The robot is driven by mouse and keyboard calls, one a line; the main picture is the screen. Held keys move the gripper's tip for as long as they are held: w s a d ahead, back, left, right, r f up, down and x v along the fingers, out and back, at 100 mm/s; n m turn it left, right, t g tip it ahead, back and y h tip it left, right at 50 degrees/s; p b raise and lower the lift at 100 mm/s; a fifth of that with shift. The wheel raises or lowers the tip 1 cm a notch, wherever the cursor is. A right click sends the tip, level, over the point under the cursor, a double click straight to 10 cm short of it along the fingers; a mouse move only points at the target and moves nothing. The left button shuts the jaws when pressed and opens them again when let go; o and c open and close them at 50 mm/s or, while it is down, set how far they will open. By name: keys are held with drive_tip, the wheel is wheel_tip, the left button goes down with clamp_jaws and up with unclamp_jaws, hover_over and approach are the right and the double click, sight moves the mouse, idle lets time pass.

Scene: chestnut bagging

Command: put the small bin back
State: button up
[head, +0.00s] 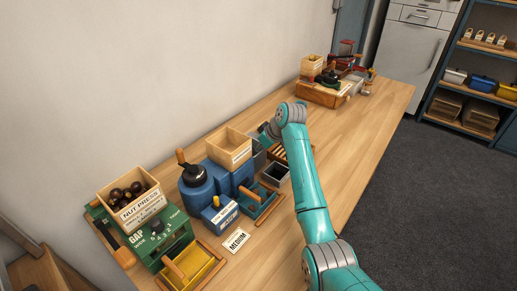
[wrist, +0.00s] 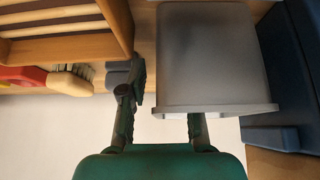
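A grey bin (head: 259,157) stands between the blue machine and a slatted wooden rack, partly hidden by the wooden hopper and my arm. A small dark grey bin (head: 276,174) stands on the bench in front of it, seemingly empty. My gripper (head: 266,131) is behind the grey bin, largely hidden by my arm. In the wrist view a grey bin (wrist: 214,55) fills the upper middle. My gripper (wrist: 164,105) has its fingers apart there. The left finger is beside the bin; the right fingertip is hidden behind the bin's rim. I cannot tell whether they touch it.
The blue machine (head: 196,187) with a wooden hopper (head: 229,147) is close left of my gripper. The slatted wooden rack (wrist: 60,30) is close by in the wrist view. A green nut press (head: 165,245) stands front left.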

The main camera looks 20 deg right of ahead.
drive_tip(key=shift+r, duration=0.15)
drive_tip(key=v, duration=1.1)
drive_tip(key=shift+s+d+r, duration=0.2)
drive_tip(key=shift+r, duration=0.1)
drive_tip(key=shift+s+d, duration=0.1)
